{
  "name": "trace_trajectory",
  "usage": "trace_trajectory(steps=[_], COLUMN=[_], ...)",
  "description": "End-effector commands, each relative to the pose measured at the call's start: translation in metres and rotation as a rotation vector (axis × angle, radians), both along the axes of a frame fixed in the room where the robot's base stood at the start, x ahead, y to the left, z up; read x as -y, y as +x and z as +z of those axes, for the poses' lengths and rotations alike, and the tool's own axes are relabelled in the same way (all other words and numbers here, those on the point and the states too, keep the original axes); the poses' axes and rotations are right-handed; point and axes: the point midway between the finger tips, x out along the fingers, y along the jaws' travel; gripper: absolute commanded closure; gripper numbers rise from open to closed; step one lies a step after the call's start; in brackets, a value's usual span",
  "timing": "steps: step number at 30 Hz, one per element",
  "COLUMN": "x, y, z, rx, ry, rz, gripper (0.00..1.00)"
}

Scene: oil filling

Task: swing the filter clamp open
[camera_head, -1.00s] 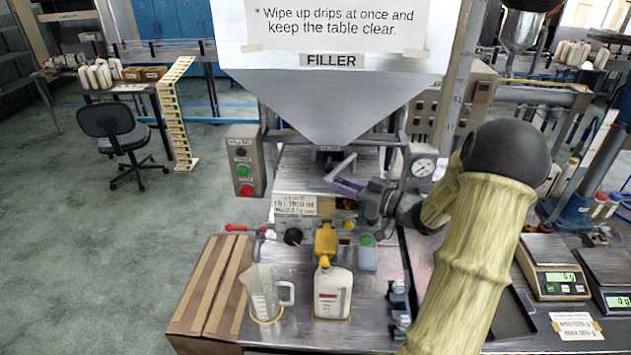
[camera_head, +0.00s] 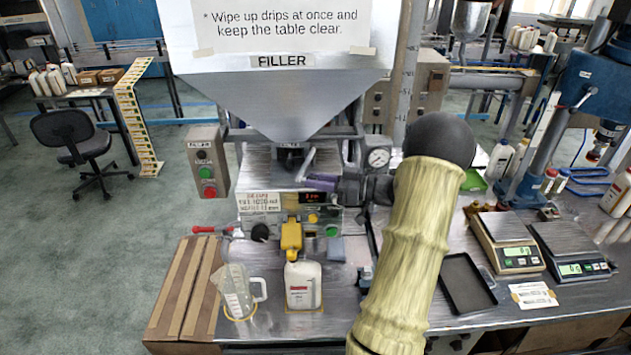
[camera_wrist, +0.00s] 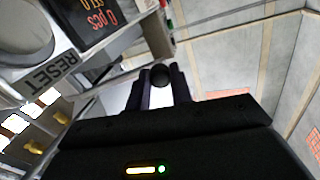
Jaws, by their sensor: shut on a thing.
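The filler (camera_head: 281,90) stands in the middle of the head view. A pale angled bar, seemingly the filter clamp (camera_head: 307,164), shows below its hopper outlet. My gripper (camera_head: 322,182) reaches in from the right, its purplish fingers at the lower part of that bar. The wrist view shows the two dark fingers (camera_wrist: 160,88) shut on a round dark knob (camera_wrist: 160,75), seemingly the clamp's handle end. The rest of the clamp behind the knob is hard to make out there. My forearm covers part of the table on the right.
A button box (camera_head: 207,160) is left of the filler. A measuring jug (camera_head: 238,297) and a white bottle (camera_head: 303,286) stand in front. Two scales (camera_head: 507,245) and a black tray (camera_head: 467,284) are at the right.

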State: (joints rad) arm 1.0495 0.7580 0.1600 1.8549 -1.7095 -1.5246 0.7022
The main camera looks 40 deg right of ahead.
Motion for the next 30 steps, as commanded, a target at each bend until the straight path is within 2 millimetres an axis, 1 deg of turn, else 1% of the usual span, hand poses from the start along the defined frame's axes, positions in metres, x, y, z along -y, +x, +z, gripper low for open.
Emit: trace_trajectory(steps=[1, 3, 4, 7, 16, 20, 26, 30], x=[0.0, 0.0, 0.0, -0.001, 0.0, 0.005, 0.025, 0.044], y=[0.001, 0.001, 0.001, 0.001, 0.0, -0.004, -0.026, -0.047], z=[0.003, 0.004, 0.004, 0.003, 0.001, 0.0, -0.003, -0.003], rx=[0.009, 0.009, 0.009, 0.007, 0.003, 0.004, 0.004, 0.004], ry=[0.001, 0.001, 0.001, 0.001, 0.0, 0.0, -0.003, -0.002], rz=[0.0, 0.0, 0.001, 0.001, 0.001, 0.0, -0.003, -0.002], gripper=[1.0, 1.0, 0.76, 0.56, 0.56, 0.56, 0.56, 0.56])
